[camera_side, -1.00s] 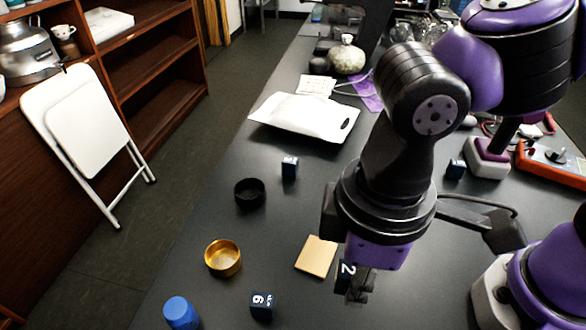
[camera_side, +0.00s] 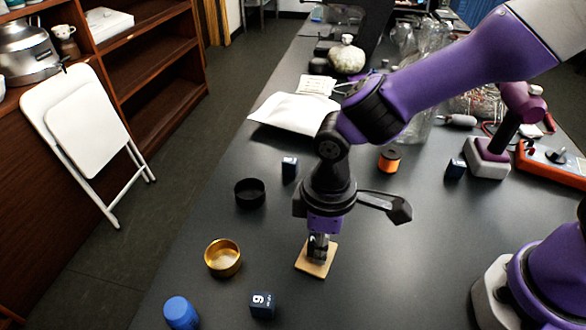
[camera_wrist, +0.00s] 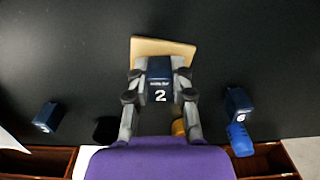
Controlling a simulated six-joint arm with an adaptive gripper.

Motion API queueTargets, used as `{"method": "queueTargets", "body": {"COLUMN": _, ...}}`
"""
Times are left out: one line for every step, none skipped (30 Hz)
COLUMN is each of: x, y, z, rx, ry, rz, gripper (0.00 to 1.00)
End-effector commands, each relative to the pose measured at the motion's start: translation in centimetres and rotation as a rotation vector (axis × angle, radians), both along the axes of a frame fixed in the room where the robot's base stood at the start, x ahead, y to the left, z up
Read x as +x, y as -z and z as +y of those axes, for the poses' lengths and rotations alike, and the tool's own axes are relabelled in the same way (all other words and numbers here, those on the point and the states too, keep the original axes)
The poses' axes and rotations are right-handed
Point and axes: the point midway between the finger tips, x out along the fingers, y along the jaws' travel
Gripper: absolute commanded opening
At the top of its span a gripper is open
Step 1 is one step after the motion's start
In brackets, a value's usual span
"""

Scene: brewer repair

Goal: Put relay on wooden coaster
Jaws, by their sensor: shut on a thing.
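The relay (camera_wrist: 160,72), a dark blue block marked 2, is between the fingers of my gripper (camera_wrist: 160,90) in the wrist view. My gripper is shut on it. The wooden coaster (camera_wrist: 165,44), a thin light square, lies beyond and below the relay there. In the side view my gripper (camera_side: 318,254) points down over the middle of the coaster (camera_side: 308,268). The relay is mostly hidden by the fingers in that view. I cannot tell whether its underside touches the coaster.
A similar block marked 6 (camera_side: 262,305), a blue cap (camera_side: 181,313), a gold bowl (camera_side: 222,258) and a black dish (camera_side: 249,193) stand left of the coaster. More dark blue blocks (camera_side: 289,167) (camera_side: 455,169) and an orange spool (camera_side: 389,160) are farther back. The table right of the coaster is clear.

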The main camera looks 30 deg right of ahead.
Motion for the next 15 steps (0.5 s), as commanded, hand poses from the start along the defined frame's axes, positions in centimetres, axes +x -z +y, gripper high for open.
{"method": "queueTargets", "body": {"x": 0.00, "y": -0.03, "z": 0.01, "rx": 0.001, "ry": 0.000, "rz": -0.001, "gripper": 0.00}}
{"method": "queueTargets", "body": {"x": 0.00, "y": -0.04, "z": 0.01, "rx": 0.001, "ry": 0.000, "rz": -0.001, "gripper": 0.00}}
{"method": "queueTargets", "body": {"x": 0.00, "y": -0.05, "z": 0.01, "rx": 0.001, "ry": 0.000, "rz": -0.001, "gripper": 0.00}}
{"method": "queueTargets", "body": {"x": 0.00, "y": -0.03, "z": 0.01, "rx": 0.000, "ry": 0.000, "rz": 0.000, "gripper": 0.00}}
{"method": "queueTargets", "body": {"x": -0.01, "y": 0.01, "z": 0.01, "rx": 0.000, "ry": 0.000, "rz": 0.000, "gripper": 0.00}}
{"method": "queueTargets", "body": {"x": -0.01, "y": 0.12, "z": 0.00, "rx": 0.000, "ry": 0.000, "rz": 0.000, "gripper": 0.00}}
{"method": "queueTargets", "body": {"x": -0.01, "y": 0.22, "z": 0.00, "rx": -0.001, "ry": 0.000, "rz": 0.001, "gripper": 0.00}}
{"method": "queueTargets", "body": {"x": -0.02, "y": 0.26, "z": 0.01, "rx": -0.001, "ry": 0.000, "rz": 0.001, "gripper": 0.30}}
{"method": "queueTargets", "body": {"x": -0.01, "y": 0.22, "z": 0.01, "rx": 0.000, "ry": 0.000, "rz": 0.000, "gripper": 0.50}}
{"method": "queueTargets", "body": {"x": -0.01, "y": 0.22, "z": 0.01, "rx": 0.000, "ry": 0.000, "rz": 0.000, "gripper": 0.55}}
{"method": "queueTargets", "body": {"x": -0.01, "y": 0.21, "z": 0.01, "rx": 0.000, "ry": 0.000, "rz": 0.000, "gripper": 0.55}}
{"method": "queueTargets", "body": {"x": -0.01, "y": 0.21, "z": 0.01, "rx": 0.000, "ry": 0.000, "rz": 0.000, "gripper": 0.55}}
{"method": "queueTargets", "body": {"x": -0.01, "y": 0.21, "z": 0.01, "rx": 0.000, "ry": 0.000, "rz": 0.000, "gripper": 0.55}}
{"method": "queueTargets", "body": {"x": -0.01, "y": 0.21, "z": 0.01, "rx": 0.000, "ry": 0.000, "rz": 0.000, "gripper": 0.55}}
{"method": "queueTargets", "body": {"x": -0.01, "y": 0.21, "z": 0.01, "rx": 0.000, "ry": 0.000, "rz": 0.000, "gripper": 0.55}}
